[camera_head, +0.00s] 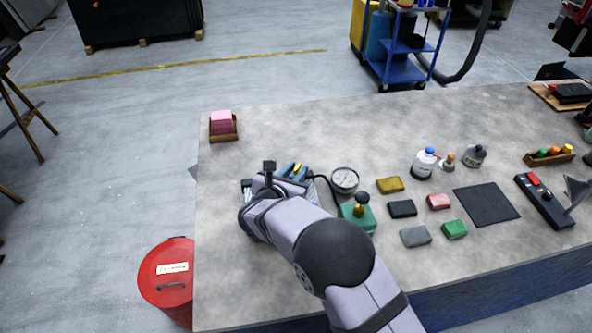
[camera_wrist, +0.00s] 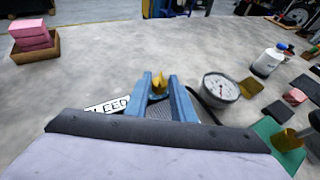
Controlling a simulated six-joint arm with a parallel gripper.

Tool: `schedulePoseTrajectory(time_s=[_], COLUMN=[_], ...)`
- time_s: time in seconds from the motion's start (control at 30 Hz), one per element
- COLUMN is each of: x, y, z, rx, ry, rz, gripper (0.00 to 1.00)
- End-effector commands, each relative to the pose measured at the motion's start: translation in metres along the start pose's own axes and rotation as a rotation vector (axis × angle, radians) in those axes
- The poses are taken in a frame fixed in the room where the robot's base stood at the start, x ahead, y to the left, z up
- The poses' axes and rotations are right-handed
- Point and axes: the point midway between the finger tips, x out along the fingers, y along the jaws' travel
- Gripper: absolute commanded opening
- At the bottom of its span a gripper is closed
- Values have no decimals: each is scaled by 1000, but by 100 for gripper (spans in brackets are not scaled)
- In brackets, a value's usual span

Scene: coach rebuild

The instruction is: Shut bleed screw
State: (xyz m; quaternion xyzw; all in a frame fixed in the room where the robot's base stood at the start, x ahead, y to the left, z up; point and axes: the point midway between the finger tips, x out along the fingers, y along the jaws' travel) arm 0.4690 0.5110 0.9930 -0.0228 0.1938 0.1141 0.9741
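The bleed screw (camera_wrist: 158,84) is a small yellow, wing-shaped piece in the middle of the wrist view; its yellow top also shows in the head view (camera_head: 297,168). A white plate lettered "BLEED" (camera_wrist: 108,105) lies just left of it, partly hidden by my gripper. I see no clear contact between fingers and screw. A dark meshed surface (camera_wrist: 158,107) shows between the fingers. My arm hides most of the fixture in the head view.
A round pressure gauge (camera_head: 344,180) with a black hose stands close right, beside a green block with a brass knob (camera_head: 360,211). Coloured blocks and bottles lie further right. A wooden tray (camera_head: 223,133) with pink blocks is at the back left.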

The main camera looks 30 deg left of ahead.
Motion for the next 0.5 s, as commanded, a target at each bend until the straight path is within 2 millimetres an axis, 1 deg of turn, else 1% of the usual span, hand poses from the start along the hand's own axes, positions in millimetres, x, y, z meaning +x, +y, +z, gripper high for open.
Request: schedulePoseTrajectory(time_s=[0.03, 0.07, 0.1, 0.33, 0.5], x=[0, 0, 0, 0, 1], y=[0, 0, 0, 1, 4], z=[0, 0, 0, 1, 2], rx=[0, 0, 0, 11, 45], ry=[0, 0, 0, -5, -10], rz=[0, 0, 0, -21, -97], gripper=[10, 2, 0, 0, 0])
